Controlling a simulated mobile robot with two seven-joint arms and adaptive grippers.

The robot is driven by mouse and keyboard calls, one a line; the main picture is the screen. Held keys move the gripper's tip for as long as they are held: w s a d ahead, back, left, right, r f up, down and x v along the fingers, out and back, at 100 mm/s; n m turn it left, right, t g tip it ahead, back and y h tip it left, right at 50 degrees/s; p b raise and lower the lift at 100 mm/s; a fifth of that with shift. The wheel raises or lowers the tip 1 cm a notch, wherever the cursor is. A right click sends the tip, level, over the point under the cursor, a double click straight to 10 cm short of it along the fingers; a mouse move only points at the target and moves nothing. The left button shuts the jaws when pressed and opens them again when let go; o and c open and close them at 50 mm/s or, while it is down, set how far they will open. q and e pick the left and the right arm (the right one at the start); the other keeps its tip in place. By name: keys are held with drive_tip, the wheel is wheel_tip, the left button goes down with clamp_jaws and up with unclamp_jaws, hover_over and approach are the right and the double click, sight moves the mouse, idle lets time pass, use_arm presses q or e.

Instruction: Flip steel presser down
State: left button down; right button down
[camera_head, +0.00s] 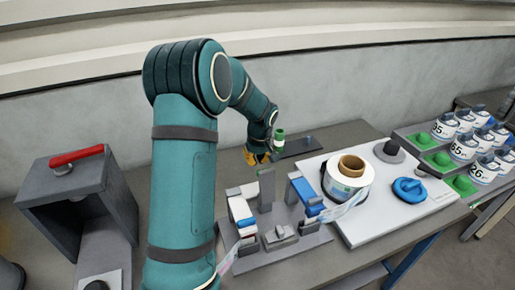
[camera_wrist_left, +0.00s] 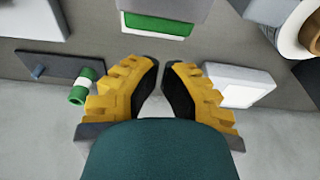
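The reel labeller (camera_head: 285,250) stands on the table in the head view, a grey base with a blue-and-white block (camera_head: 240,212) and a blue-topped block (camera_head: 306,192). An upright grey plate between them, which looks like the steel presser (camera_head: 266,190), stands raised at the back. My left gripper (camera_head: 258,158) is behind and above this plate, fingers partly hidden by the arm. In the left wrist view its yellow fingers (camera_wrist_left: 161,66) are slightly apart with nothing between them. A grey block with a green-and-white front (camera_wrist_left: 160,22) lies beyond the tips. My right gripper is not in view.
A green-and-white roll (camera_head: 279,142) stands by a dark plate (camera_head: 300,147) behind the labeller. A white board (camera_head: 362,225) at right holds a label reel (camera_head: 349,180) and a blue part (camera_head: 409,189). A grey box with a red handle (camera_head: 77,157) stands at left.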

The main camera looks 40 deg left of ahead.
sight(266, 185)
use_arm(q)
drive_tip(key=d, duration=0.1)
drive_tip(key=s+d, duration=0.1)
drive_tip(key=d+r, duration=0.1)
drive_tip(key=shift+s, duration=0.2)
drive_tip(key=shift+w+d, duration=0.1)
